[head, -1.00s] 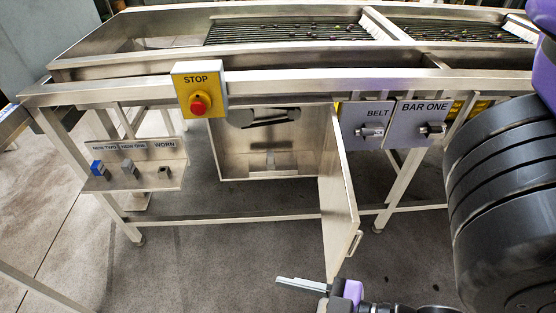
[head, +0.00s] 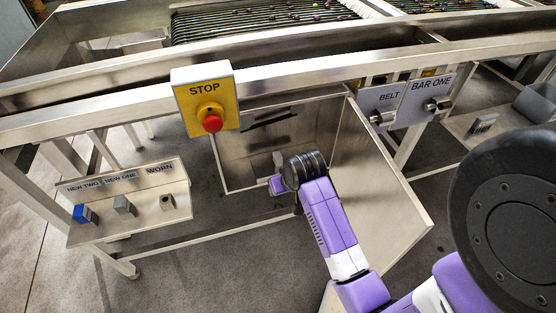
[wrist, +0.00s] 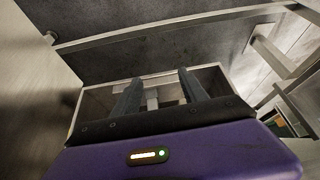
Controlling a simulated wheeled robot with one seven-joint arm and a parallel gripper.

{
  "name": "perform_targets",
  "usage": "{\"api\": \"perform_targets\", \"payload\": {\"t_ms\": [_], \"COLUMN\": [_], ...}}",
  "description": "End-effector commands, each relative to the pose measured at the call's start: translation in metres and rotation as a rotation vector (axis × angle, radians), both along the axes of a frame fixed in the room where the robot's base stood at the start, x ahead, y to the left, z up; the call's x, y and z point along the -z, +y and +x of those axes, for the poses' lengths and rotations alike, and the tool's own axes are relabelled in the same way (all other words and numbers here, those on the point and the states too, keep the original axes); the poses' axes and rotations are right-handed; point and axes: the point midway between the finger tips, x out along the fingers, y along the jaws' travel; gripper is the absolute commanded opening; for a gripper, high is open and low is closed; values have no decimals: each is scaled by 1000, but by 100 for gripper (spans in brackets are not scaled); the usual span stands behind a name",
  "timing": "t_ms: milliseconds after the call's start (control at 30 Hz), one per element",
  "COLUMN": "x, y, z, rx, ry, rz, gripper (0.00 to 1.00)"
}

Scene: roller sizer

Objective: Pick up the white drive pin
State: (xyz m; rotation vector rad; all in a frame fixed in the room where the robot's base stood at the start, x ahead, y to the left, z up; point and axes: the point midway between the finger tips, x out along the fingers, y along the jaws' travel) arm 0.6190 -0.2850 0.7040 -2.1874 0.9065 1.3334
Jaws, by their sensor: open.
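My gripper (wrist: 160,82) is open in the wrist view, its two dark fingers reaching over an open metal compartment (wrist: 98,97). A small pale upright piece (wrist: 152,98) shows between the fingers, apparently unclamped; it may be the white drive pin, but its shape is too small to be sure. In the head view my gripper (head: 278,172) is inside the open cabinet (head: 232,165), low near its floor, and my wrist hides part of that area. On the shelf at left (head: 110,228), a blue block stands under NEW TWO, a grey block under NEW ONE, and a small holder under WORN.
The cabinet door (head: 385,190) stands open just right of my arm. A yellow STOP box (head: 205,100) with a red button hangs at the cabinet's upper left. BELT and BAR ONE switches (head: 405,105) are at upper right. The frame rail (head: 90,110) runs above.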

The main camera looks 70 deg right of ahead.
Motion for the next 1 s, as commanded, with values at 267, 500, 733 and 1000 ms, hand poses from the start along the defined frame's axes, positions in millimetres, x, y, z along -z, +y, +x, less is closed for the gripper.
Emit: {"api": "perform_targets", "payload": {"t_ms": [267,500,733,1000], "x": [-12,-13,-12,-12], "y": [-43,-74,-106,-122], "z": [-9,17,44,59], "rx": [67,67,67,66], "ry": [64,65,66,65], "rz": [43,42,43,43], "gripper": [51,51,51,51]}}
